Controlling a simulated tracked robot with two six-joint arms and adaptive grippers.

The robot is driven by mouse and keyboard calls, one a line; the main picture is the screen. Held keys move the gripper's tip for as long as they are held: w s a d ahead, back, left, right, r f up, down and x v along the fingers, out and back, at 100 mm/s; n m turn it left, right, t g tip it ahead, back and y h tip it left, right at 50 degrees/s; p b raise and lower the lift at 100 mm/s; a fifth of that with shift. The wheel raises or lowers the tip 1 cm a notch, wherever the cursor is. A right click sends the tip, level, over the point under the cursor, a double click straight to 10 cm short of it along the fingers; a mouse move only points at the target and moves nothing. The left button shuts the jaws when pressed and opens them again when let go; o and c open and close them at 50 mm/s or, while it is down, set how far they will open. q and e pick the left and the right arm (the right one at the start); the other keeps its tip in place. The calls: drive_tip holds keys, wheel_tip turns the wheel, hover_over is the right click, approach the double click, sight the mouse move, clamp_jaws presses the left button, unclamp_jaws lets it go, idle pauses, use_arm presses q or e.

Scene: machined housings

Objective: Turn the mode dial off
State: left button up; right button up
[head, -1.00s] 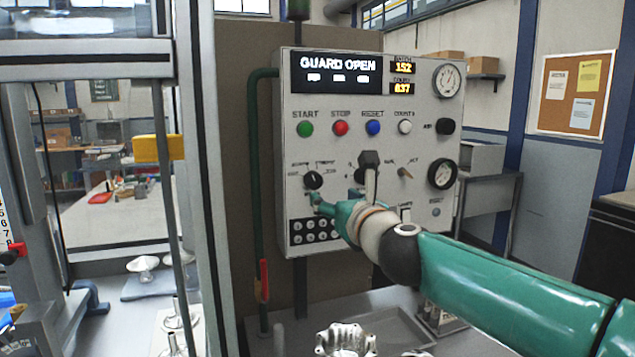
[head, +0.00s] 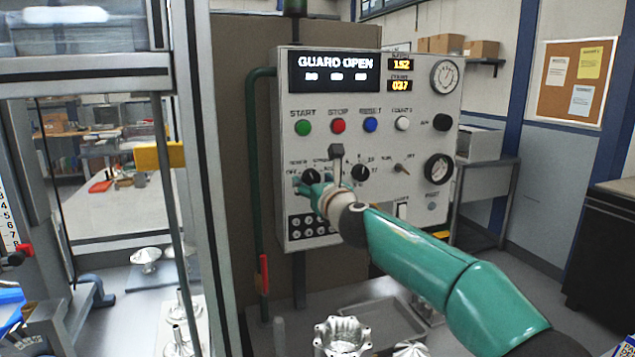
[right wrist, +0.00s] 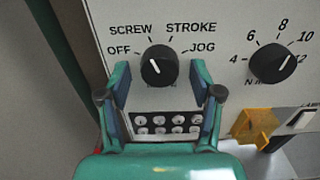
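The mode dial (head: 311,176) is a round black knob on the lower left of the white control panel. In the right wrist view the dial (right wrist: 159,66) has the labels OFF, SCREW, STROKE and JOG around it. Its thin pale pointer mark appears to point up and slightly left, roughly toward SCREW. My right gripper (head: 306,183) is at the panel, just below the dial in the head view. In the wrist view the gripper (right wrist: 168,78) is open, with one finger on each side of the dial and gaps between. Contact with the panel cannot be told. My left gripper is not in view.
A second black dial (right wrist: 272,62) with numbers is to the right. A block of small round sockets (right wrist: 166,124) lies below the mode dial. Start (head: 303,127), stop and reset buttons are above. A green pipe (head: 254,180) runs along the panel's left side.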

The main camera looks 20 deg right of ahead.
drive_tip(key=c, duration=1.1)
drive_tip(key=shift+o, duration=0.2)
drive_tip(key=shift+d, duration=0.15)
drive_tip(key=shift+r+n, duration=0.1)
drive_tip(key=shift+n, duration=2.1)
drive_tip(key=n+p, duration=0.1)
drive_tip(key=n, duration=0.3)
drive_tip(key=shift+n, duration=0.3)
drive_tip(key=o, duration=1.1)
drive_tip(key=shift+o, duration=0.2)
drive_tip(key=shift+s, duration=0.2)
